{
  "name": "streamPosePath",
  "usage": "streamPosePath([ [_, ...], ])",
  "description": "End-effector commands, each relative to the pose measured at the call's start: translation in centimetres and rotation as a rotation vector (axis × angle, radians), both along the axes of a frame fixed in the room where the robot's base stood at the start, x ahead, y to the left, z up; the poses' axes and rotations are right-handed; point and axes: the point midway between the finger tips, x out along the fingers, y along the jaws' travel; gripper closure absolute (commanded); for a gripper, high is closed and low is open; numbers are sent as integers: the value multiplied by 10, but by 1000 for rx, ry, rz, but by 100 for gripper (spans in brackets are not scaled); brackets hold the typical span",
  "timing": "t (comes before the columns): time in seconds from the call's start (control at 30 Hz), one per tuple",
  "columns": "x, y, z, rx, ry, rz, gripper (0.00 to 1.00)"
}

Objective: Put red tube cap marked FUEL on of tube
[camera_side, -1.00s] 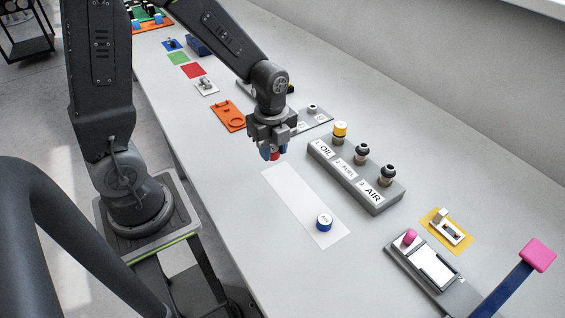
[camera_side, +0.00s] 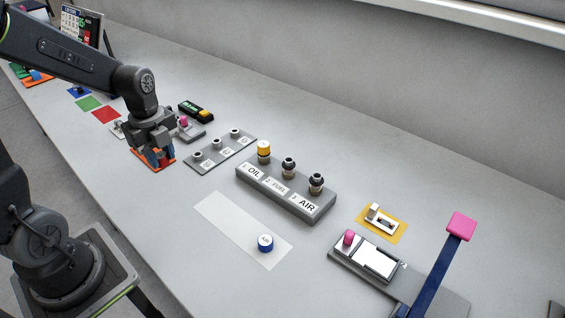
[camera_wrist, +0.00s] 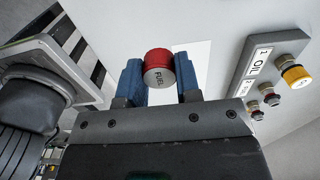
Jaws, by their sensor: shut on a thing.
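The red cap marked FUEL (camera_wrist: 158,66) is held between the two blue fingers of my gripper (camera_wrist: 159,80) in the wrist view, its lettered face toward the camera. In the side view my gripper (camera_side: 152,158) hangs low over the orange plate (camera_side: 148,166), left of the tube block; the cap is hidden there. The grey tube block (camera_side: 310,216) carries labels OIL, FUEL and AIR. The middle FUEL tube (camera_side: 288,167) has a dark top and no coloured cap. The OIL tube wears a yellow cap (camera_side: 264,147); the AIR tube (camera_side: 316,183) has no coloured cap.
The blue AIR cap (camera_side: 265,243) stands on the white mat (camera_side: 225,220) in front of the block. A grey plate with several short posts (camera_side: 215,152) lies between gripper and block.

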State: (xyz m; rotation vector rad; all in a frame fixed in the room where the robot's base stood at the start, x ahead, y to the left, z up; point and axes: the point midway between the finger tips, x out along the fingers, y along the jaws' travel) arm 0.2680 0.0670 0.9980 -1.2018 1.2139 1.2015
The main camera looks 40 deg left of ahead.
Motion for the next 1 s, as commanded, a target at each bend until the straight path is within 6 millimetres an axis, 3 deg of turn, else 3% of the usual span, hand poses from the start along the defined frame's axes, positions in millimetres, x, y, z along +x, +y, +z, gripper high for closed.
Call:
streamPosePath([
  [0.3,2,-1,0,0,0,-3,91],
  [0.43,17,-4,4,0,1,-34,91],
  [0.67,91,-35,22,0,0,-183,91],
  [0.8,139,-71,32,0,0,-289,91],
  [1.0,189,-133,40,0,0,-423,91],
])
